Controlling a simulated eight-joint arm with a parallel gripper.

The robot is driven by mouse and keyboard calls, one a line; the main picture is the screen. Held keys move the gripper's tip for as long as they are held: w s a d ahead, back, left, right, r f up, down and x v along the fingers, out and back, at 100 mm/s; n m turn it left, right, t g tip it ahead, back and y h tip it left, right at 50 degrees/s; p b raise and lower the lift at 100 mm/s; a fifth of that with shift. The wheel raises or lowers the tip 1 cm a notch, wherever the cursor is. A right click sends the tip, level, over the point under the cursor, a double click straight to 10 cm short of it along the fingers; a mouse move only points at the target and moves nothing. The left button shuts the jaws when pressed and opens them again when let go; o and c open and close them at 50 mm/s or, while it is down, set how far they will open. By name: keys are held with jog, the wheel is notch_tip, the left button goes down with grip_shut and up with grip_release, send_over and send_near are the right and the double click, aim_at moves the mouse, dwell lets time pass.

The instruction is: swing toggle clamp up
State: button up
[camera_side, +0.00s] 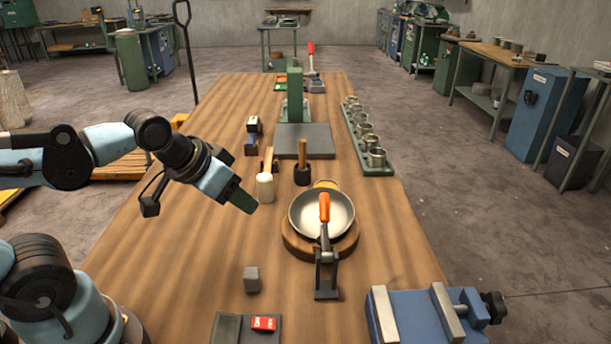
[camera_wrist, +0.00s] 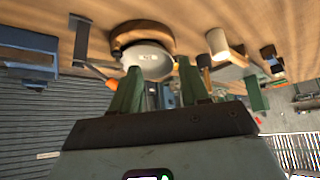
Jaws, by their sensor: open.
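The toggle clamp (camera_side: 327,258) is a dark metal bracket at the near edge of the round wooden block (camera_side: 291,242). Its orange handle (camera_side: 324,207) shows in front of the shallow metal bowl (camera_side: 340,222) on that block. In the wrist view the handle (camera_wrist: 112,84) lies beside my left finger, with the bowl (camera_wrist: 147,60) beyond the fingertips. I cannot tell if the clamp presses on the bowl. My gripper (camera_side: 246,205) is open and empty, above the table left of the bowl. Its two green fingers (camera_wrist: 158,72) are spread.
A mallet (camera_side: 265,187) and a wooden-handled tool in a dark holder (camera_side: 303,176) stand behind the bowl. A grey cube (camera_side: 252,279) and a blue vise (camera_side: 420,315) are nearer. Another red-handled device (camera_side: 311,60) stands far back.

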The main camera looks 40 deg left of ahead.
jog(key=w+a+r+n+g, duration=0.2)
jog(key=w+a+n, duration=0.1)
jog(key=w+a, duration=0.2)
jog(key=w+a+r+n+g, duration=0.2)
jog(key=w+a, duration=0.3)
jog(key=w, duration=0.5)
jog(key=shift+w+a+n+g, duration=0.2)
jog(key=shift+w+n+g, duration=0.1)
jog(key=shift+n+g, duration=0.25)
jog(key=shift+d, duration=0.1)
jog(key=n+g+y, duration=0.1)
jog(key=n+y, duration=0.3)
jog(key=y, duration=0.1)
send_near(326, 193)
jog(key=x, duration=1.1)
jog(key=shift+f, duration=0.1)
